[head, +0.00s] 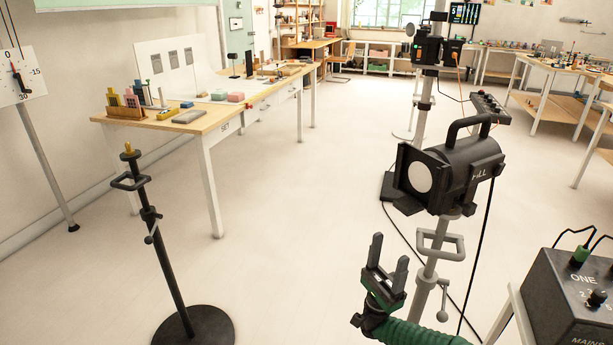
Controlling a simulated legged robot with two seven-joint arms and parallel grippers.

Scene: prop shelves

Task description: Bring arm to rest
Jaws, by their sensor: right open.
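My right gripper (388,262) is in the lower middle-right of the head view, on a green ribbed arm that comes in from the bottom edge. Its two dark fingers point up and stand apart, with nothing between them. It is in front of a grey light stand (428,272) and below a black lamp marked FILL (452,172). Whether it touches the stand, I cannot tell. My left gripper is not in view.
A black stand (160,235) with a round base stands at left. A long wooden table (222,118) carries blocks and small items. A black control box (575,295) is at lower right. Cables hang by the lamp. The middle floor (290,240) is clear.

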